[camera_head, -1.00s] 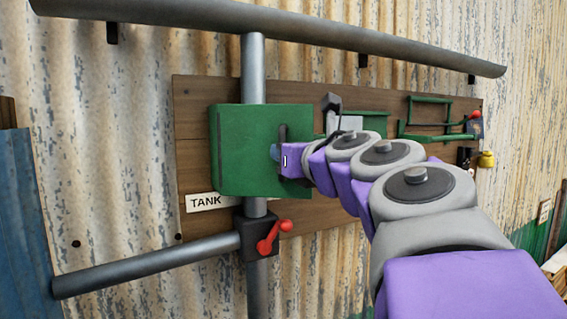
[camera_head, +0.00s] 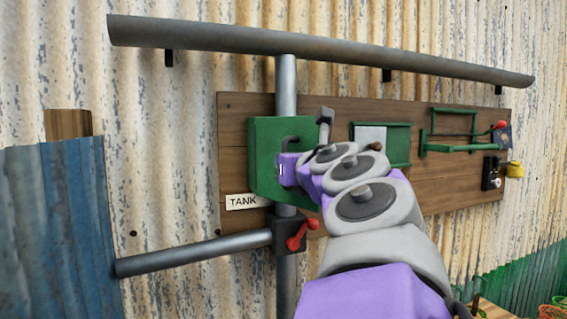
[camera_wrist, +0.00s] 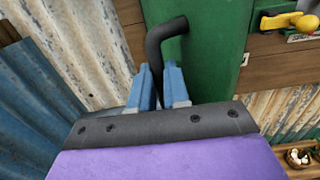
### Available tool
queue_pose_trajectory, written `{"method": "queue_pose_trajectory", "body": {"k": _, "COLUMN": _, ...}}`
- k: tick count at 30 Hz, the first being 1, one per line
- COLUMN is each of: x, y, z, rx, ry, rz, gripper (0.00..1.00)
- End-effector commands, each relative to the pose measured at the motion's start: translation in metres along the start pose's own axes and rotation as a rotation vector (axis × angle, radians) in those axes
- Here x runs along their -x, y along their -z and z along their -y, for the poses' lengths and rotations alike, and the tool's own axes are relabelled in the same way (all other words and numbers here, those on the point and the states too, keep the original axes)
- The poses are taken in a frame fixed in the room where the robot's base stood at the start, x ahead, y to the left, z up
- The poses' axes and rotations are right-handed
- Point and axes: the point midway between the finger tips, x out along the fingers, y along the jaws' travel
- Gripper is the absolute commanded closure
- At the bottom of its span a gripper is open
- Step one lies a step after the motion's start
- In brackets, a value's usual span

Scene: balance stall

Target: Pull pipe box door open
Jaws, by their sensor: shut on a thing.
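The green pipe box (camera_head: 262,135) is mounted on the wooden board, around the upright grey pipe. Its green door also fills the upper middle of the wrist view (camera_wrist: 215,50). The dark bent handle (camera_wrist: 165,38) is on the door. My gripper (camera_wrist: 160,82) has its two blue fingers shut on the handle's lower part. In the head view my gripper (camera_head: 285,165) is at the door's front, and my arm hides the box's right part. I cannot tell whether the door stands ajar.
A red-handled valve (camera_head: 301,238) sits just below the box, beside the TANK label (camera_head: 243,202). A thick pipe (camera_head: 320,50) runs above. Green brackets (camera_head: 455,130) are on the right of the wooden board (camera_head: 232,150). A blue corrugated panel (camera_head: 60,230) stands at left.

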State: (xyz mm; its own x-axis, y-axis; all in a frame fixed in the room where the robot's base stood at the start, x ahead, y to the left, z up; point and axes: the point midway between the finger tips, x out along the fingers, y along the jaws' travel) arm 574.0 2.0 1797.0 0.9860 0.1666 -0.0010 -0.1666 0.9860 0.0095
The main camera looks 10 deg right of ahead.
Motion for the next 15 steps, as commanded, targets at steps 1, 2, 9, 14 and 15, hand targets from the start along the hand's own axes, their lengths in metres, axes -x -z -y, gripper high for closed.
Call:
{"method": "queue_pose_trajectory", "body": {"k": 1, "x": -0.0001, "y": -0.0022, "z": -0.0023, "rx": 0.001, "ry": 0.000, "rz": 0.004, "gripper": 1.00}}
{"method": "queue_pose_trajectory", "body": {"k": 2, "x": -0.0002, "y": -0.0022, "z": -0.0026, "rx": 0.001, "ry": 0.000, "rz": 0.004, "gripper": 1.00}}
{"method": "queue_pose_trajectory", "body": {"k": 9, "x": -0.0004, "y": -0.0023, "z": -0.0037, "rx": 0.001, "ry": 0.000, "rz": 0.005, "gripper": 1.00}}
{"method": "queue_pose_trajectory", "body": {"k": 14, "x": -0.0002, "y": -0.0024, "z": -0.0032, "rx": 0.001, "ry": -0.001, "rz": 0.005, "gripper": 0.80}}
{"method": "queue_pose_trajectory", "body": {"k": 15, "x": -0.0002, "y": -0.0022, "z": -0.0029, "rx": 0.001, "ry": -0.001, "rz": 0.005, "gripper": 0.76}}
